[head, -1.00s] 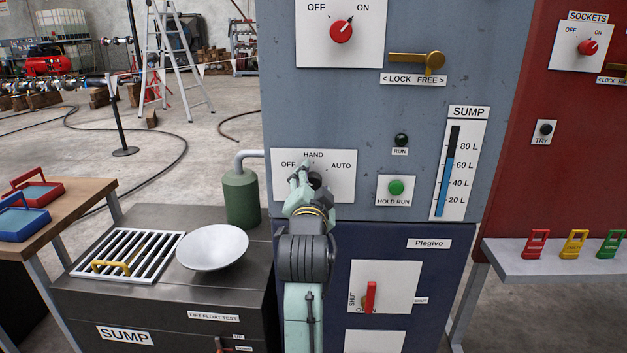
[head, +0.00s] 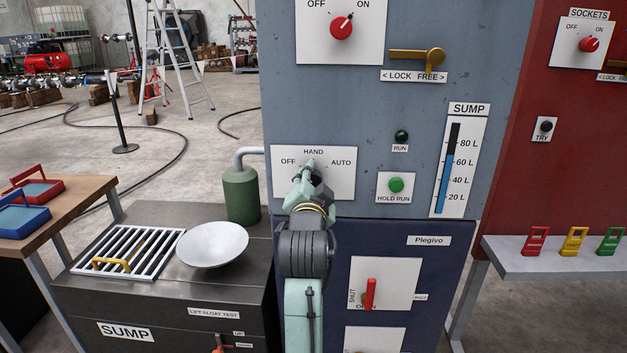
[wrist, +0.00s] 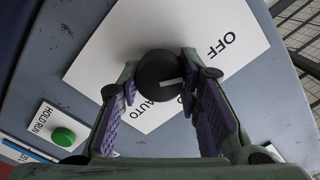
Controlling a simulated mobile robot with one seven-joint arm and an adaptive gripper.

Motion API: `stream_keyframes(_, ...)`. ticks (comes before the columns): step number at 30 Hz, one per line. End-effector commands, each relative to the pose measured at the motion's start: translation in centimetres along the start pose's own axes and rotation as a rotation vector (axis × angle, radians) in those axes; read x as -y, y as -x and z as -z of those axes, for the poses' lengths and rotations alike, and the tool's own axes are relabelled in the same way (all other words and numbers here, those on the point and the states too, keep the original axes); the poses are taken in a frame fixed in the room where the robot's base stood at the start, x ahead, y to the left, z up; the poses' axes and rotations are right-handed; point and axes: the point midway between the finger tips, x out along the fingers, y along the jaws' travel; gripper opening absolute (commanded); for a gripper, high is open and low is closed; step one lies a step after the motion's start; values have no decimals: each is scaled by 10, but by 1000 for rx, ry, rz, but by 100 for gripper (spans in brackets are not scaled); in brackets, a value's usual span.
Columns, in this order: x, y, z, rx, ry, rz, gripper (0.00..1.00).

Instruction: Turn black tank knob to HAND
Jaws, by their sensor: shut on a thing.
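The black tank knob (wrist: 160,72) sits on a white plate (head: 342,185) marked OFF, HAND and AUTO on the grey panel. In the wrist view it is between my gripper's two purple-padded fingers (wrist: 161,88), and the gripper is shut on it. A white mark on the knob's face points right in that view, with OFF further up on that side and AUTO below. The HAND label is mostly hidden there by a finger, so I cannot tell exactly how the mark lines up. In the head view my gripper (head: 312,174) covers most of the knob, just below HAND.
A green HOLD RUN button (head: 396,185) is close to the right of the plate, with a SUMP gauge (head: 455,165) beyond. A red-handled valve (head: 371,294) is below right. A green cylinder (head: 241,196) and a white dish (head: 212,245) stand to the left.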

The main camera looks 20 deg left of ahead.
Motion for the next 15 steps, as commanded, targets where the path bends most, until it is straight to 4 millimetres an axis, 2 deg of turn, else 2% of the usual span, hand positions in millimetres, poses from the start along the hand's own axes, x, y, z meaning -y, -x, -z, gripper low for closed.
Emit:
stream_keyframes(8, 0, 0, 0, 1, -20, 0, 4)
stream_keyframes(15, -1, 0, -1, 2, -127, 0, 4)
